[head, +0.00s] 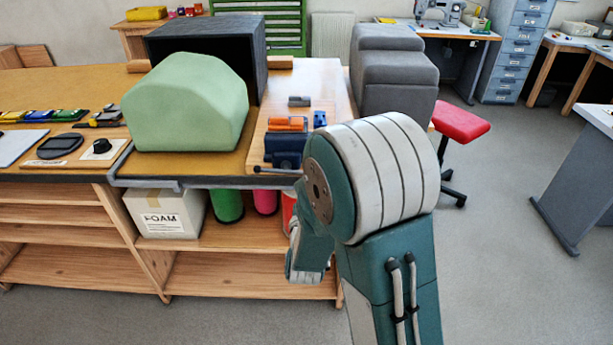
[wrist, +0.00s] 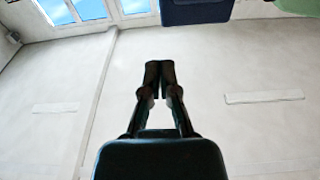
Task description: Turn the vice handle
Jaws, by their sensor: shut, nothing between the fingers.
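The blue vice (head: 283,151) stands at the front right of the workbench, with an orange block (head: 287,124) at its top. Its thin dark handle (head: 277,171) sticks out at the front, over the bench edge; its right end is close to my arm in the picture. My gripper (wrist: 159,68) is shut and empty in the wrist view, with pale wall behind it. In the head view my arm hides the gripper. A dark blue thing (wrist: 195,11) shows at the wrist view's top edge, apart from the fingers; I cannot tell if it is the vice.
A large green block (head: 187,103) stands left of the vice, before a black box (head: 209,48). Grey stepped blocks (head: 395,75) stand behind my arm. A foam carton (head: 165,214) sits on the shelf below. A red stool (head: 460,122) and open floor lie right.

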